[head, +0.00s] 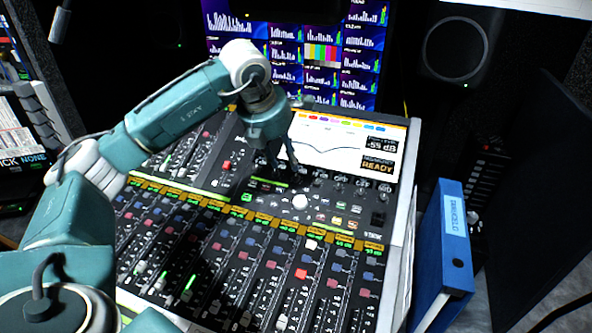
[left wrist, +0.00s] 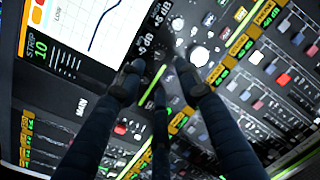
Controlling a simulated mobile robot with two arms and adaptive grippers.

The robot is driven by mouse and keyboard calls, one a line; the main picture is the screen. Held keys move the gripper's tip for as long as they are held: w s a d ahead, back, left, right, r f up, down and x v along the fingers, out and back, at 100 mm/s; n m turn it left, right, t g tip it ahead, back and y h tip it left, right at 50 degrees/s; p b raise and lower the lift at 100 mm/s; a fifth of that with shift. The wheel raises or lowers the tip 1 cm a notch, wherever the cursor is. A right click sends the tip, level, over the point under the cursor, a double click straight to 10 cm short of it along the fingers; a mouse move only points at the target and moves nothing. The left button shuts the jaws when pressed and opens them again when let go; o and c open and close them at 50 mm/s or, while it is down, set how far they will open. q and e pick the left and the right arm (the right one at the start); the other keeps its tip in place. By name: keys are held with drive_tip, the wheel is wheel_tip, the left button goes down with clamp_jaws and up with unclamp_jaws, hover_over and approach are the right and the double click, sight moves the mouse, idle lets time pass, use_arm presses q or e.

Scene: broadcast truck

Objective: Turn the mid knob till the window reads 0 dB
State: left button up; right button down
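The mixing console (head: 399,232) has a display with a curve (head: 325,150). The dark window (head: 381,145) at the display's right appears to read -55 dB. A row of small dark knobs (head: 361,191) runs below the display; I cannot tell which is the mid knob. My left gripper (head: 272,168) points down at the panel, at the display's lower left. In the left wrist view its dark fingers (left wrist: 160,78) are apart with nothing between them. Small readouts ending in dB (left wrist: 160,12) and the display (left wrist: 88,30) show beside them. My right gripper is not in view.
Faders and coloured buttons (head: 301,273) fill the console's front. A blue binder (head: 446,255) stands at the right. Monitors (head: 290,50) and a speaker (head: 456,48) are behind.

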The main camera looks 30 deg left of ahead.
sight(295, 177)
use_arm(q)
drive_tip(key=p+x, duration=0.1)
drive_tip(key=x, duration=0.6)
drive_tip(key=shift+w+f, duration=0.2)
drive_tip(key=shift+f, duration=0.05)
drive_tip(key=shift+w+f, duration=0.15)
drive_tip(key=shift+f, duration=0.25)
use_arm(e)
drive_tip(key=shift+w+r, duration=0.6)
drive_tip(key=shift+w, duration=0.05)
use_arm(q)
clamp_jaws()
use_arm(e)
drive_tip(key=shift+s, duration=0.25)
